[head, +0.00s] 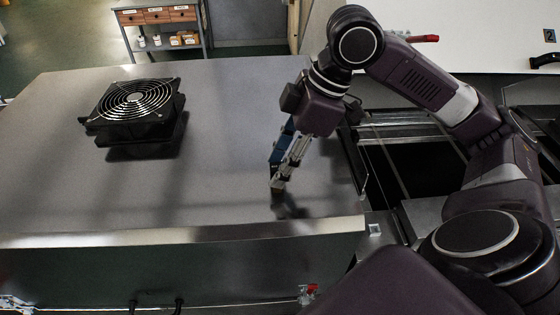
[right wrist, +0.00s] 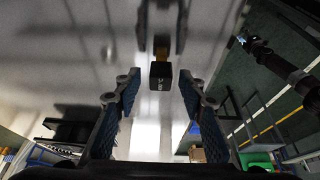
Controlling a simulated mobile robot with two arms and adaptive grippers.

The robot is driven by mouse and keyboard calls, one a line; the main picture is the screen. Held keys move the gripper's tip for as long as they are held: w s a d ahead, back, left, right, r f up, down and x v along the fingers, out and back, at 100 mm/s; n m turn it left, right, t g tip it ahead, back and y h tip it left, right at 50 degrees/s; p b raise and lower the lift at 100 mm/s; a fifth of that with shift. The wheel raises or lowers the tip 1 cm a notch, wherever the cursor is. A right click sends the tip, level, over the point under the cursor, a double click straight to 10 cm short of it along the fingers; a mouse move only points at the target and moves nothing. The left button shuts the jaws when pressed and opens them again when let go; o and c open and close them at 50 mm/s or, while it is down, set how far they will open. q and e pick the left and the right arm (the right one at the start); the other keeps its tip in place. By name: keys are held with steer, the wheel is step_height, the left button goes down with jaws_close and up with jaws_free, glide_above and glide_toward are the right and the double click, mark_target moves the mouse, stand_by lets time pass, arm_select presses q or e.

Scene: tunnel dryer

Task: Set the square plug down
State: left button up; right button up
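The square plug (right wrist: 160,76) is a small block with a dark face in the right wrist view, with a tan part just beyond it. In the head view a small tan piece (head: 278,185) shows at the fingertips, low at the steel top (head: 225,120). My right gripper (head: 283,172) points down there. In the right wrist view its blue-padded fingers (right wrist: 160,92) stand apart, with a gap on each side of the plug. The plug appears to rest on the top, but its underside is hidden. My left gripper is not in view.
A black fan with a wire guard (head: 135,100) stands on the steel top at the left. The front edge (head: 180,236) runs near the gripper. An open dark bay (head: 420,165) lies right of the top. A shelf with drawers (head: 157,16) is behind.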

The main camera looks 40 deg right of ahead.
steer(key=shift+r, duration=0.3)
steer(key=v, duration=1.1)
steer(key=shift+d+r+p, duration=0.15)
steer(key=shift+r+p, duration=0.15)
steer(key=shift+r, duration=0.05)
steer(key=shift+s+f, duration=0.1)
steer(key=shift+s, duration=0.05)
